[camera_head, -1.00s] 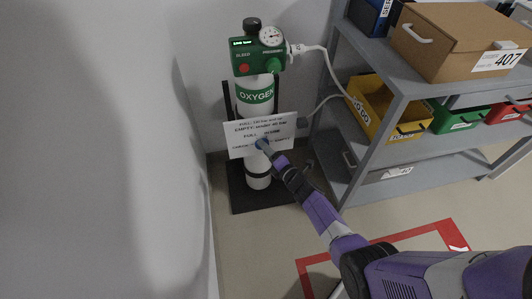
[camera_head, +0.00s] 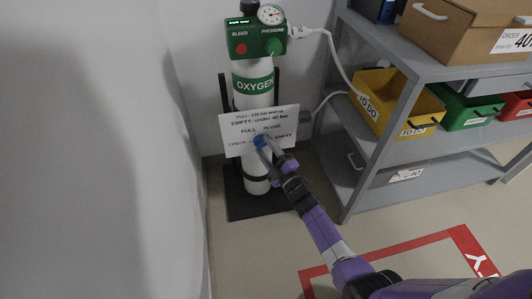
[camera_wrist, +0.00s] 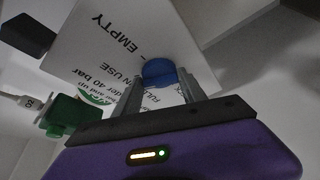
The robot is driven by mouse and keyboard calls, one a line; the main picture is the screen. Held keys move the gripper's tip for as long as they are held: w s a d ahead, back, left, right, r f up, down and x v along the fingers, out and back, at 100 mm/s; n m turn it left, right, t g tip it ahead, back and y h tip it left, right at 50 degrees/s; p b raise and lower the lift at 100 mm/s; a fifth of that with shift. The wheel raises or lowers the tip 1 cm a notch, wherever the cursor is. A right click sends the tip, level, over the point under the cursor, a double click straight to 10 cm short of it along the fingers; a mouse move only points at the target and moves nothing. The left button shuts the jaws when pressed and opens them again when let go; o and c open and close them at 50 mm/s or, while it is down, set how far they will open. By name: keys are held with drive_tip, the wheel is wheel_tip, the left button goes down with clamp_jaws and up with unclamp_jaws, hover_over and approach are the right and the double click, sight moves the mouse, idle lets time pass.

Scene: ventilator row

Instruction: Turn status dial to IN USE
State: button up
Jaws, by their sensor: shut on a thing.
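The blue status dial (camera_head: 259,141) sits on a white card (camera_head: 232,124) fixed to the front of the oxygen cylinder. The card reads FULL, IN USE, CHECK and EMPTY around the dial. My gripper (camera_head: 268,148) reaches the dial from the lower right. In the wrist view the dial (camera_wrist: 160,68) sits between the two grey fingers, and my gripper (camera_wrist: 161,80) is shut on it. The dial's pointer cannot be made out, so its setting is unclear. The fingers hide part of the card's lettering.
The white oxygen cylinder (camera_head: 253,98) stands upright, topped by a green regulator (camera_head: 258,40) with a pressure gauge (camera_head: 271,15). A grey shelf (camera_head: 385,48) to the right holds a yellow bin (camera_head: 375,118) and boxes. A wall is close on the left. Hoses run from cylinder to shelf.

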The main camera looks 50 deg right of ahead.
drive_tip(key=shift+f+m+b, duration=0.1)
drive_tip(key=shift+m+b, duration=0.25)
drive_tip(key=shift+m, duration=0.15)
drive_tip(key=o, duration=1.4)
drive_tip(key=shift+c, duration=0.2)
drive_tip(key=p+v, duration=0.1)
drive_tip(key=v, duration=0.6)
drive_tip(key=shift+s+p, duration=0.35)
drive_tip(key=shift+a+f, duration=0.1)
drive_tip(key=shift+f, duration=0.05)
